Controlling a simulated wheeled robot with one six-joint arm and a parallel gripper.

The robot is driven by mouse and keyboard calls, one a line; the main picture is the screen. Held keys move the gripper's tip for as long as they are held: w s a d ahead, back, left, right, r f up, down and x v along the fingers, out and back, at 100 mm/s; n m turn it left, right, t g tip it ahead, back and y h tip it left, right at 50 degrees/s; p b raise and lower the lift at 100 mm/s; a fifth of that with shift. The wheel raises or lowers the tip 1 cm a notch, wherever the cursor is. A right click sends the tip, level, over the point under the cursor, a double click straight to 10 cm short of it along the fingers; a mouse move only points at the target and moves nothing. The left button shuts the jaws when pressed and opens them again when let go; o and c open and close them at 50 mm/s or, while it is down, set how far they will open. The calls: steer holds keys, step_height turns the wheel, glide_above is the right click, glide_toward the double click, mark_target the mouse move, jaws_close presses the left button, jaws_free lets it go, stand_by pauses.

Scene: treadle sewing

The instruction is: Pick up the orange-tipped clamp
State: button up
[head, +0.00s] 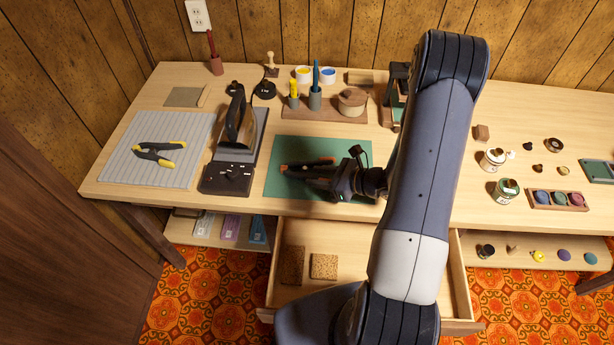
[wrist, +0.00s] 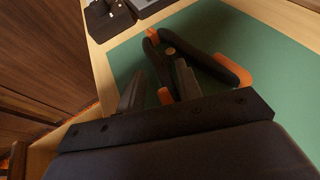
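The black clamp with orange tips (wrist: 202,62) lies on the green mat (wrist: 262,42). In the head view the clamp (head: 297,166) shows at the left of my gripper, partly hidden by it. My gripper (wrist: 160,84) is open. One orange-ended part of the clamp shows between its two fingers in the wrist view, and the other orange end lies to the right of the right finger. In the head view my gripper (head: 318,180) is low over the mat. I cannot tell whether the fingers touch the clamp.
A yellow-tipped clamp (head: 158,153) lies on a grey ribbed mat (head: 128,175) at the left. An iron (head: 236,125) stands on its rest just left of the green mat. A wooden block with cups (head: 325,112) is behind. An open drawer (head: 345,240) sticks out in front.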

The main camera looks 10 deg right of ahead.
mark_target(307, 177)
steer(key=shift+x, duration=1.1)
steer(key=shift+c, duration=0.4)
jaws_close()
